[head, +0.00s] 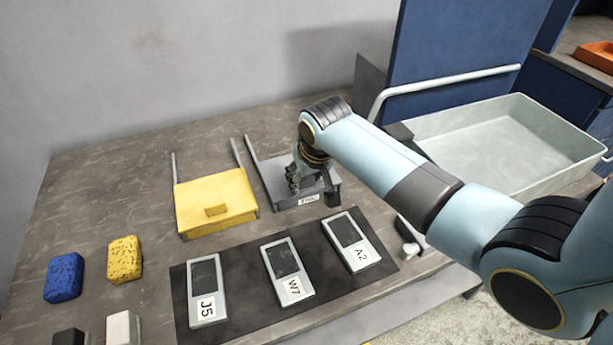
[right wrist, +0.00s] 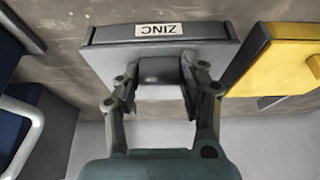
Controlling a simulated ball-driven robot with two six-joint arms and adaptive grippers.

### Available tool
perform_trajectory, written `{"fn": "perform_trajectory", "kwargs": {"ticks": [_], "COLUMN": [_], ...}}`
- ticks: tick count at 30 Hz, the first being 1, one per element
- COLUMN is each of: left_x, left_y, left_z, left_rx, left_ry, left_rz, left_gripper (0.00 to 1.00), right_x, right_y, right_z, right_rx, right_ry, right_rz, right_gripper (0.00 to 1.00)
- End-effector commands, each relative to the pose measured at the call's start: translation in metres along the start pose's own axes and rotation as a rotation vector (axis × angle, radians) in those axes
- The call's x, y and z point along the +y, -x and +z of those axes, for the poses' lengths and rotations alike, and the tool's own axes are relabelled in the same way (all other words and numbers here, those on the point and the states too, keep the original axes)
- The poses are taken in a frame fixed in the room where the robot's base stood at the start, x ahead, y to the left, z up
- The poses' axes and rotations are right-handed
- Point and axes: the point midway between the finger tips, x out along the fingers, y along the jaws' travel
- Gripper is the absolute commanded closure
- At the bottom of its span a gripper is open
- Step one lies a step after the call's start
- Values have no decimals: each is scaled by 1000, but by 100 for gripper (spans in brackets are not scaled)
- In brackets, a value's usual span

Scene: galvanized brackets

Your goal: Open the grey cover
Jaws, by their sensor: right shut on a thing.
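The grey cover (head: 280,190) is a flat grey lid with a white label reading ZINC on its front edge. It lies down on the table at the back, behind the dark mat. My right gripper (head: 316,186) is over it and hides part of its top. In the right wrist view the cover (right wrist: 212,90) fills the upper middle. There my right gripper (right wrist: 159,98) has its two fingers on either side of the cover's dark grey handle (right wrist: 160,70) and is shut on it. My left gripper is not in view.
A yellow cover (head: 214,196) lies just left of the grey one. On the dark mat (head: 240,277) in front lie three handheld devices marked J5, W7 and A2. Blue and yellow sponges (head: 125,259) are at left. A pale bin (head: 470,146) with a rail stands at right.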

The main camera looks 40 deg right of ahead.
Motion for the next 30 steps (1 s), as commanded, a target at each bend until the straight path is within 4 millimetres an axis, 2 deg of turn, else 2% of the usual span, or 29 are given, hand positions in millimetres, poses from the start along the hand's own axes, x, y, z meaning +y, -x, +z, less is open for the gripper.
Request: {"fn": "perform_trajectory", "kwargs": {"ticks": [2, 9, 13, 18, 25, 26, 30], "left_x": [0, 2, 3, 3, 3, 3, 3], "left_y": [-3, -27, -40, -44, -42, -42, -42], "left_z": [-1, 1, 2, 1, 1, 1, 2], "left_rx": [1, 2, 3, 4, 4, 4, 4], "left_ry": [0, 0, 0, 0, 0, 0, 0], "left_rz": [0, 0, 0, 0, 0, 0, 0], "left_gripper": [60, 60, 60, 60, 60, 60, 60], "right_x": [0, 0, 0, 0, 0, 0, 0], "right_y": [-4, -29, -39, -41, -40, -40, -39], "right_z": [-8, -61, -83, -94, -94, -94, -94], "right_rx": [2, 3, 2, -1, -2, -2, -1], "right_ry": [0, -1, -1, -1, 0, 0, 0], "right_rz": [0, 0, 0, 0, 0, 0, 0], "right_gripper": [100, 100, 100, 100, 100, 57, 39]}}
